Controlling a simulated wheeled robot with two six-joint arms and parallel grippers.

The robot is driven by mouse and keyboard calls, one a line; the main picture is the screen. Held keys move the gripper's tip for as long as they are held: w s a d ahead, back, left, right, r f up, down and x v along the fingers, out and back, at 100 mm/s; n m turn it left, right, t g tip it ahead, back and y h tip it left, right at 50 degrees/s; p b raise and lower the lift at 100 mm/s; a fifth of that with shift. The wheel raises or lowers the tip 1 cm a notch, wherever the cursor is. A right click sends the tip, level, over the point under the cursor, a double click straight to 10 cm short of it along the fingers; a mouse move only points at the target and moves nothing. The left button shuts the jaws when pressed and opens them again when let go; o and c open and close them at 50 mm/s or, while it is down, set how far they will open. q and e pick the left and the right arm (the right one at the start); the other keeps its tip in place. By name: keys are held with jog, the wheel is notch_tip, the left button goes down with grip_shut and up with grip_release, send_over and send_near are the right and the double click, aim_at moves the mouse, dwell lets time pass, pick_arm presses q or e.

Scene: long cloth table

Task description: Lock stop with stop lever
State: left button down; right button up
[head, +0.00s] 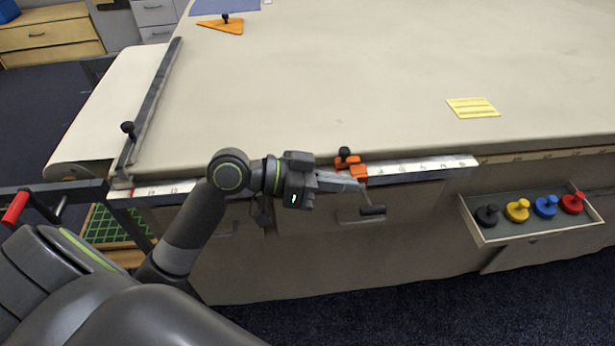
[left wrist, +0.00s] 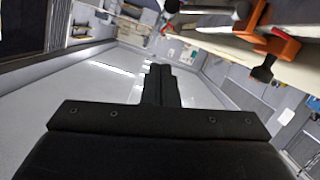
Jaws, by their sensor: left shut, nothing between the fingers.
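The orange stop (head: 350,165) with a black knob on top sits on the white ruler rail (head: 425,166) along the table's front edge. Its stop lever (head: 372,210), with a dark handle, hangs below the stop, in front of the cabinet. My left gripper (head: 348,184) is shut and empty, pointing right, with its tips close to the stop's lower side and the lever's upper end. I cannot tell whether they touch. The left wrist view shows the shut fingers (left wrist: 158,85) in the middle and the orange stop (left wrist: 275,42) at upper right, apart in that picture. My right gripper is not in view.
A drawer (head: 530,235) at right holds black, yellow, blue and red knobbed pieces. A yellow striped slip (head: 472,107) and an orange triangle (head: 220,26) lie on the table. A dark bar (head: 155,100) runs along the left edge. The table's middle is clear.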

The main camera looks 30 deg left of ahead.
pick_arm(q)
jog(key=v, duration=0.6)
jog(key=shift+s, duration=0.2)
